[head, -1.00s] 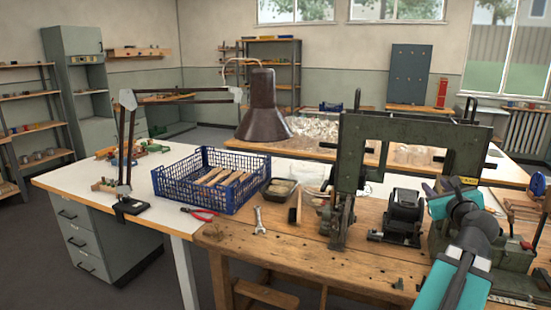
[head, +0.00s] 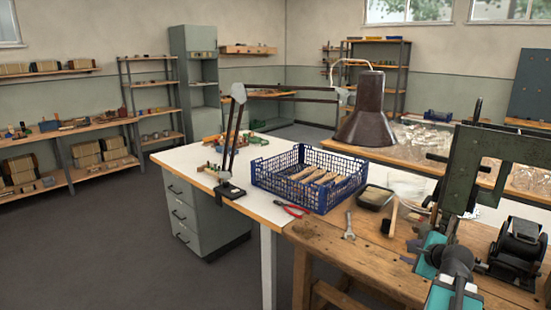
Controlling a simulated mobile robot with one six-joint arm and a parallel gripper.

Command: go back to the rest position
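My arm (head: 452,268), with teal and dark grey links, rises from the bottom right of the head view, in front of the wooden bench (head: 335,243). Its upper part overlaps the green machine frame (head: 470,165) in the picture. I cannot make out the gripper's fingers, and I see nothing held.
A blue crate (head: 315,200) with wooden pieces stands on the white table (head: 190,158), near a desk lamp (head: 365,115). Red-handled pliers (head: 292,210), a wrench (head: 349,226) and a dark tray (head: 374,197) lie nearby. A black motor (head: 518,245) stands right of my arm. Floor at left is clear.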

